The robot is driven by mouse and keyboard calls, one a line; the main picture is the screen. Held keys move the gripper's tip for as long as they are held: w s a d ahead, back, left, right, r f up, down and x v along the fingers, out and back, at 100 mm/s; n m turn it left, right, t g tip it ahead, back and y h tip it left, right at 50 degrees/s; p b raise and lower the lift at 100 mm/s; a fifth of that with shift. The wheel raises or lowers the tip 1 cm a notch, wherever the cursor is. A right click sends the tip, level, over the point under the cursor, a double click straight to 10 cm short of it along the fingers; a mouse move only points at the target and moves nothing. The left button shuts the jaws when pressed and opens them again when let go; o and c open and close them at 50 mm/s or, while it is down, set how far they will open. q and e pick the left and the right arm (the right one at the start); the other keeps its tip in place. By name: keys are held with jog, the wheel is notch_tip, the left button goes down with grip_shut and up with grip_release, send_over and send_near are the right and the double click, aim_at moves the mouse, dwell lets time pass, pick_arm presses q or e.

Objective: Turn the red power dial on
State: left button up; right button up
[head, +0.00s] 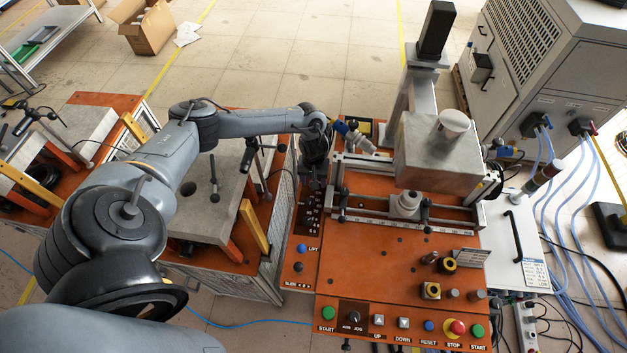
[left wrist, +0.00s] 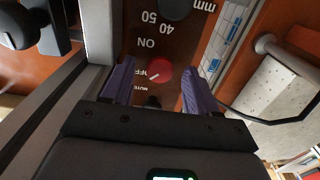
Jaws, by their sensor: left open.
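The red power dial (left wrist: 161,75) shows in the left wrist view on an orange-brown panel, with the labels ON and OFF upside down on its left. A pale mark on the dial points toward the OFF label. The purple fingers of my left gripper (left wrist: 157,72) are open, one on each side of the dial, with a gap to each side of it in the picture. In the head view my left gripper (head: 315,158) is over the far left part of the orange machine (head: 365,265), and the dial is hidden there. My right gripper is not in view.
A black knob (left wrist: 175,8) with a scale lies beyond the dial. A metal rail is close by on the left of the wrist view. A metal block (head: 425,165) stands on the machine right of my gripper. Front buttons, including the green start button (head: 328,312), are clear.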

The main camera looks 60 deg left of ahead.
pick_arm(q)
jog(key=shift+f, duration=0.25)
